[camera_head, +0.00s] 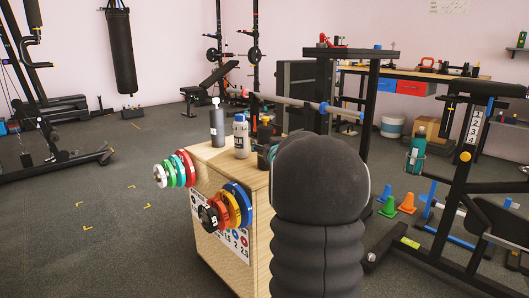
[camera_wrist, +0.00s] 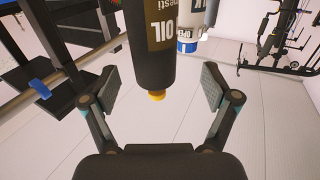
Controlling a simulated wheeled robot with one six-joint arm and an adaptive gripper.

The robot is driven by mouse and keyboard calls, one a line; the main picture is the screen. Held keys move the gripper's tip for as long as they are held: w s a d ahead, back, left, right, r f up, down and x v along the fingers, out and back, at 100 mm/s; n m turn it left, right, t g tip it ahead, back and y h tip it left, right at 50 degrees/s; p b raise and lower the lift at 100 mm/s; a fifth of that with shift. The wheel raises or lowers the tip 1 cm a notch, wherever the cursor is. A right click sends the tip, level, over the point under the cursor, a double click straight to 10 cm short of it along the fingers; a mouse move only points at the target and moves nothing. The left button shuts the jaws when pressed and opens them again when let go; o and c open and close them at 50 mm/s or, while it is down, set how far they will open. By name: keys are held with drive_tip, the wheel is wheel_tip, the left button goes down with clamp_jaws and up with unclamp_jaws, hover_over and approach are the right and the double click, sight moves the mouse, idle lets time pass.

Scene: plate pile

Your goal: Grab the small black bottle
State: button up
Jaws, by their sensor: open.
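The small black bottle (camera_wrist: 154,52) fills the upper middle of the wrist view, with "OIL" lettering on its side and a yellow-orange tip pointing down in the picture. My gripper (camera_wrist: 157,88) is open, with one finger pad on each side of the bottle's tip end. Gaps show between the bottle and both pads, so nothing is held. In the head view the black bottle (camera_head: 264,131) stands on the wooden box, partly hidden behind my arm. My fingers are mostly hidden there.
On the wooden box (camera_head: 205,155) a white and blue bottle (camera_head: 241,138) stands close beside the black one, also seen in the wrist view (camera_wrist: 187,38). A grey pump bottle (camera_head: 217,127) is farther left. Coloured weight plates (camera_head: 238,205) stick out from the box. A barbell (camera_head: 300,102) runs behind.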

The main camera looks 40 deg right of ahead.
sight(267, 139)
drive_tip(key=shift+d+x, duration=0.15)
drive_tip(key=shift+x, duration=1.25)
drive_tip(key=shift+d+x, duration=0.15)
drive_tip(key=shift+x, duration=1.25)
drive_tip(key=shift+s+r, duration=0.1)
drive_tip(key=shift+s, duration=0.05)
drive_tip(key=shift+c, duration=0.3)
clamp_jaws()
